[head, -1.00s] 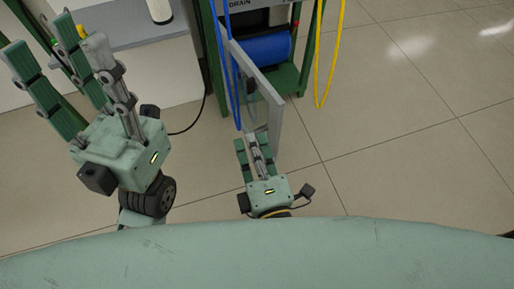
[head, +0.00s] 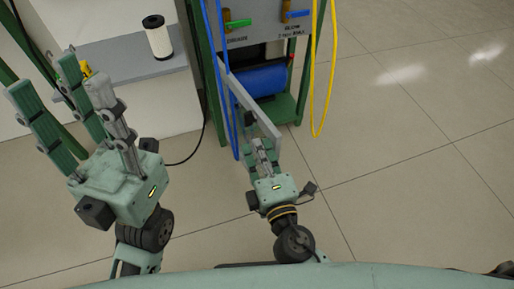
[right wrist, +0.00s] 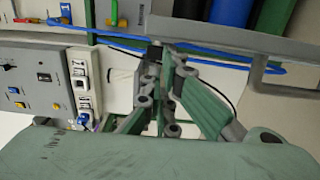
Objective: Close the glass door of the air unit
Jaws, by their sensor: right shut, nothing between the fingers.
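The glass door (head: 254,108) of the air unit (head: 262,45) is a grey-framed panel. It stands open, sticking out from the unit's front toward me. My right gripper (head: 260,147) is shut and empty, close to the door's near end in the head view; I cannot tell whether they touch. In the right wrist view the gripper's fingers (right wrist: 163,112) are below a grey frame bar (right wrist: 230,37), which seems to be part of the door. My left gripper (head: 60,80) is open and empty, raised at the left, away from the door.
A blue cylinder (head: 262,80) lies inside the unit's green frame. Blue hoses (head: 229,110) hang beside the door and a yellow hose (head: 320,118) hangs at the unit's right. A bench (head: 125,55) with a white cylinder (head: 158,40) stands at the left. The floor at the right is clear.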

